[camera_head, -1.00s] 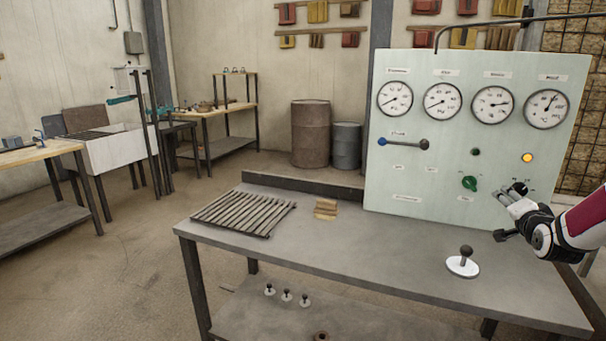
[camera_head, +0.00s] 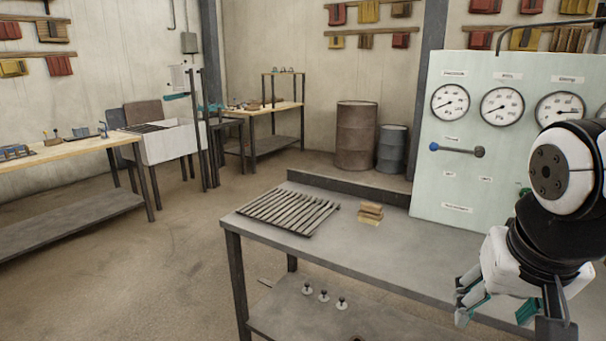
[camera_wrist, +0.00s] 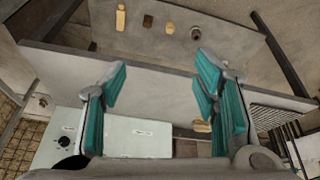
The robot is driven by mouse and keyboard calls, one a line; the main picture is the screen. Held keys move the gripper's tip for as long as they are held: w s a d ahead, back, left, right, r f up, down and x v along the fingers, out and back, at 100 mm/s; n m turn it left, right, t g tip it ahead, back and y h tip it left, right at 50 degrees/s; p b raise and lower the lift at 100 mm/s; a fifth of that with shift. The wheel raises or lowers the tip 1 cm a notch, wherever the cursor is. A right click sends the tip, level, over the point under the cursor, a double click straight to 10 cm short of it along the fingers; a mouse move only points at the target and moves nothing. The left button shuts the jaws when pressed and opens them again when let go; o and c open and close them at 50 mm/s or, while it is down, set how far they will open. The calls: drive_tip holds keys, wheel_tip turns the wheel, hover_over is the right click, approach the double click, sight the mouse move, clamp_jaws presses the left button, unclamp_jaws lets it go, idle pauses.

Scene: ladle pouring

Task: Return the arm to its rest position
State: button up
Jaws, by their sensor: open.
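My gripper (camera_head: 497,312) is at the lower right of the head view, pointing down in front of the grey table (camera_head: 370,262). My white and black arm covers the right part of the table and of the gauge panel (camera_head: 440,185). In the wrist view my gripper (camera_wrist: 162,80) has its teal-padded fingers wide apart with nothing between them. Beyond the fingers the wrist view shows the table edge (camera_wrist: 150,75) and the pale panel (camera_wrist: 110,138).
A slatted rack (camera_head: 288,212) and a small stack of tan blocks (camera_head: 370,213) lie on the table. Small knobbed pieces (camera_head: 323,296) stand on its lower shelf. A workbench (camera_head: 75,150) and a white sink (camera_head: 165,143) stand at left. The floor (camera_head: 150,260) left of the table is clear.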

drive_tip(key=s+a+f+n+g+y, duration=0.1)
drive_tip(key=s+a+n, duration=0.15)
drive_tip(key=s, duration=0.45)
drive_tip(key=s+a+f+n+g+y, duration=0.1)
drive_tip(key=s+a, duration=0.2)
drive_tip(key=s, duration=0.4)
wheel_tip(320, 180, up, 15)
drive_tip(key=t+p, duration=0.2)
drive_tip(key=p, duration=1.1)
drive_tip(key=shift+r+p, duration=0.15)
drive_tip(key=shift+p, duration=0.15)
drive_tip(key=shift+c, duration=0.2)
